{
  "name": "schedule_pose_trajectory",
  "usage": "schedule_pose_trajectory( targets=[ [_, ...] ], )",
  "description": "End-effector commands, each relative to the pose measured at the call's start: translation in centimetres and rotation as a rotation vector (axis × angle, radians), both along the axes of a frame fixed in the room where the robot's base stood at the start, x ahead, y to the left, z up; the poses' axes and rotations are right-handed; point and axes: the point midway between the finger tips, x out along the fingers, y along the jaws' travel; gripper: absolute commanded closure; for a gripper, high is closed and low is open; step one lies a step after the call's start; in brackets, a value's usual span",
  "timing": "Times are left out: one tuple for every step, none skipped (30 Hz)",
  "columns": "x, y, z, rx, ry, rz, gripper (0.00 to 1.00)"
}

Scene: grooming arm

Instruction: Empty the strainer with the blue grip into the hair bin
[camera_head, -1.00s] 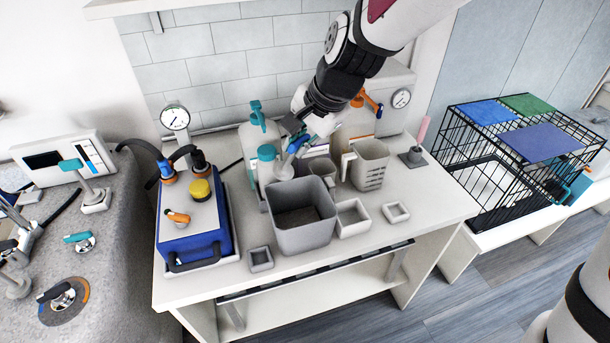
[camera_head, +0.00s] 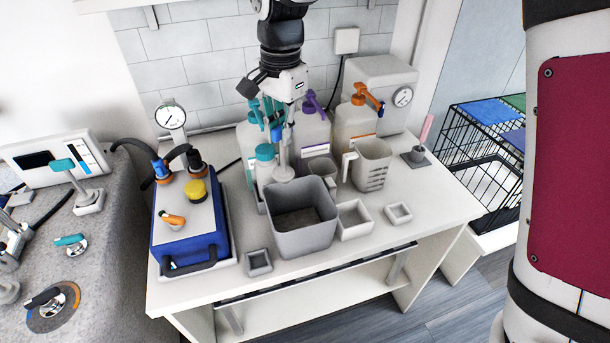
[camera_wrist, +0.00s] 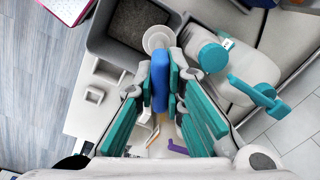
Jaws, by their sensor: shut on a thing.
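My gripper (camera_head: 276,122) is shut on the blue grip (camera_wrist: 161,82) of the strainer, between its teal fingers in the wrist view. The strainer (camera_head: 284,170) hangs below the fingers, with its pale grey round end (camera_wrist: 158,38) lowest. It is roughly upright, just behind the back rim of the large grey square bin, which appears to be the hair bin (camera_head: 303,240). In the wrist view the round end shows beside the rim of this bin (camera_wrist: 97,45). The bin's floor looks dark and rough. I cannot see what the strainer holds.
Teal-capped (camera_head: 265,152), purple-topped (camera_head: 312,130) and orange-topped (camera_head: 352,135) bottles crowd close around and behind the strainer. A grey jug (camera_head: 371,165) stands right. Small trays (camera_head: 354,219) flank the bin. A blue machine (camera_head: 190,235) stands left. The front table strip is clear.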

Motion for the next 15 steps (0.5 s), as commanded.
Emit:
schedule_pose_trajectory(
  targets=[
    [0.31,0.28,-0.14,-0.015,0.015,0.001,1.00],
    [0.38,0.34,-0.09,-0.022,0.021,0.001,1.00],
    [0.39,0.37,-0.03,-0.031,0.027,0.001,1.00],
    [0.39,0.37,-0.01,-0.033,0.030,0.000,1.00],
    [0.38,0.36,0.02,-0.036,0.031,0.000,1.00],
    [0.36,0.33,0.05,-0.036,0.032,-0.001,1.00],
    [0.34,0.33,0.06,-0.036,0.032,-0.001,1.00],
    [0.33,0.32,0.06,-0.036,0.032,-0.001,1.00],
    [0.32,0.31,0.06,-0.035,0.032,-0.001,1.00],
    [0.31,0.32,0.06,-0.035,0.032,-0.001,1.00],
    [0.33,0.32,0.06,-0.035,0.032,-0.001,1.00],
    [0.37,0.36,0.07,-0.035,0.032,-0.001,1.00],
    [0.44,0.43,0.09,-0.034,0.031,0.000,1.00],
    [0.55,0.54,0.13,-0.034,0.031,0.000,1.00],
    [0.76,0.72,0.20,-0.034,0.031,0.000,1.00]
  ],
)
